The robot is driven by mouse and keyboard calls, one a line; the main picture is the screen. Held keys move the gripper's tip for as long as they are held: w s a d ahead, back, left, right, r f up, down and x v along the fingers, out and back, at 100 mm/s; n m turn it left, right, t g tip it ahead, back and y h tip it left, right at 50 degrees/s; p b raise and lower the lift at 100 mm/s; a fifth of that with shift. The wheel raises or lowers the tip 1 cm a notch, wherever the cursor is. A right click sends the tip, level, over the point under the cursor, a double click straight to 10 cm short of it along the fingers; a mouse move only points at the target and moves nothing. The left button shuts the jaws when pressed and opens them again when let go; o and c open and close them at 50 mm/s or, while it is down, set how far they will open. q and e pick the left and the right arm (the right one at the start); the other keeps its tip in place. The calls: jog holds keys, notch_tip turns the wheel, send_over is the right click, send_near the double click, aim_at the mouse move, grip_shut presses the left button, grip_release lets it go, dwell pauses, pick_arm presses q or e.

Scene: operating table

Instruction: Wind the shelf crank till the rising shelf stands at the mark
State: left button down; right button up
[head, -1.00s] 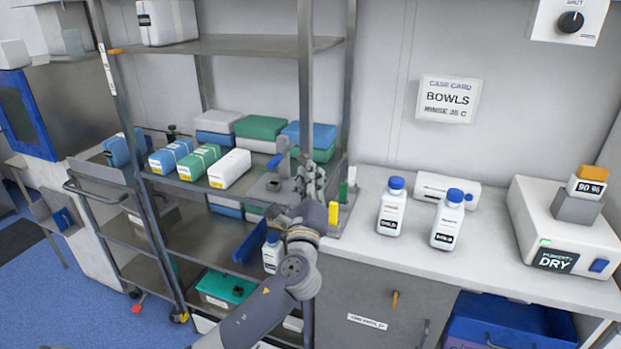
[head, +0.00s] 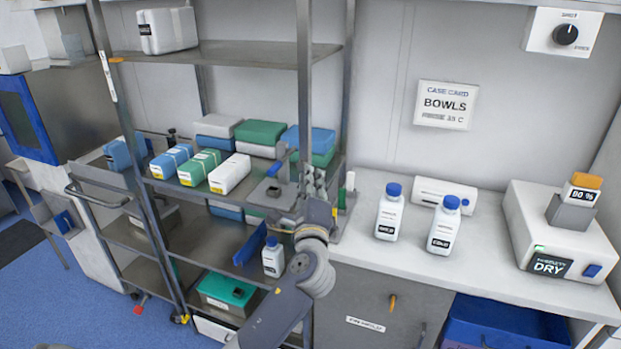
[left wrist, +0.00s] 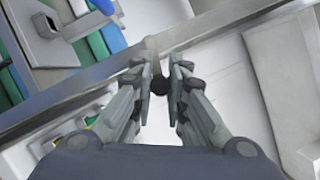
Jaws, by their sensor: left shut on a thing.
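My left gripper (head: 313,183) is at the rack's front right post, its fingers pointing up. In the left wrist view the left gripper (left wrist: 160,75) is closed around a small dark round knob (left wrist: 158,86), which appears to be the crank's grip. The rest of the crank is largely hidden by the fingers. An upper shelf (head: 240,54) carries a white box. An orange pointer (head: 116,60) is at its left end, beside a pale strip (head: 107,78) on the left post. The strip's markings are too small to read. My right gripper is out of view.
A grey block with a blue-handled lever (head: 277,162) stands left of my gripper. Boxes (head: 230,173) fill the middle shelf. Two white bottles (head: 390,215) stand on the counter (head: 355,235) to the right.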

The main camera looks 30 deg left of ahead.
aim_at(305, 164)
pick_arm(q)
jog(key=shift+d+r+n+p, duration=0.1)
jog(key=shift+r+n+p, duration=0.25)
jog(key=shift+r+n, duration=0.25)
jog(key=shift+s+a+r+n+g+h+p, duration=0.1)
jog(key=shift+a+r+n+g+h+p, duration=0.3)
jog(key=shift+n+p, duration=1.5)
jog(key=shift+a+r+n+g+h+p, duration=0.15)
jog(key=shift+r+n+g+h+p, duration=0.45)
jog(key=shift+n+p, duration=1.35)
jog(key=shift+s+a+r+n+g+h+p, duration=0.1)
jog(key=shift+a+r+n+g+h+p, duration=0.2)
jog(key=shift+r+n+g+p, duration=1.5)
pick_arm(e)
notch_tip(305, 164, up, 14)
jog(key=p, duration=0.1)
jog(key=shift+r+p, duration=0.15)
jog(key=shift+p, duration=0.15)
pick_arm(q)
notch_tip(305, 164, down, 2)
jog(key=shift+f+m+t, duration=0.1)
jog(key=shift+m+t, duration=0.45)
jog(key=shift+t, duration=0.45)
jog(key=c, duration=1.6)
grip_release()
jog(key=shift+f, duration=0.1)
